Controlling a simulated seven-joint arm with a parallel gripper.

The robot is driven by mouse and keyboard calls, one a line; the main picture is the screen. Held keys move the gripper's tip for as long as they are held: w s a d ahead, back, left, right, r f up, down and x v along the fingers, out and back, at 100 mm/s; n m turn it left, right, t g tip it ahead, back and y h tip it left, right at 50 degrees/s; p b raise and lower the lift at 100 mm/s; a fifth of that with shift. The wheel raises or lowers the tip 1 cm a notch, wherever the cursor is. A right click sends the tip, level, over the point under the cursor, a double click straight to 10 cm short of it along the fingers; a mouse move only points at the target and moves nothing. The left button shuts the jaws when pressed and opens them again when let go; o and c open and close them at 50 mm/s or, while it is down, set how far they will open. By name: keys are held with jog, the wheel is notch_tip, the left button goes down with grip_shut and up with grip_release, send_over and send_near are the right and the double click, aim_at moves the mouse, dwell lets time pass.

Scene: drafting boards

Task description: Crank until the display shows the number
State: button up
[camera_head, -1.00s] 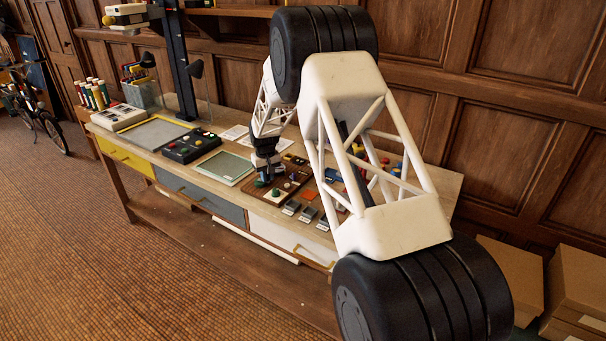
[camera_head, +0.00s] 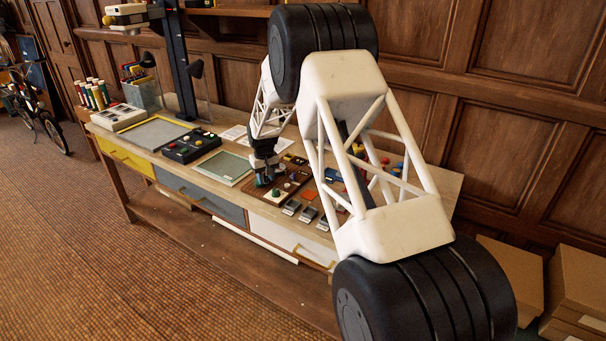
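My gripper (camera_head: 265,180) is small in the view, pointing down at the left end of a brown wooden board (camera_head: 266,201) with coloured knobs on the bench. A green knob (camera_head: 276,193) on a pale plate stands just right of and nearer than the fingers. I cannot tell whether the fingers touch anything or are open or shut. No crank or number display can be made out at this size. My own arm hides part of the bench to the right.
A black box with coloured buttons (camera_head: 191,146) and a pale green board (camera_head: 224,168) lie left of the gripper. Several small grey-topped blocks (camera_head: 291,207) sit along the front edge.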

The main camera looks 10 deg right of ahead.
jog(key=shift+o, duration=0.5)
jog(key=shift+r, duration=0.1)
jog(key=shift+r, duration=3.4)
jog(key=shift+s, duration=0.1)
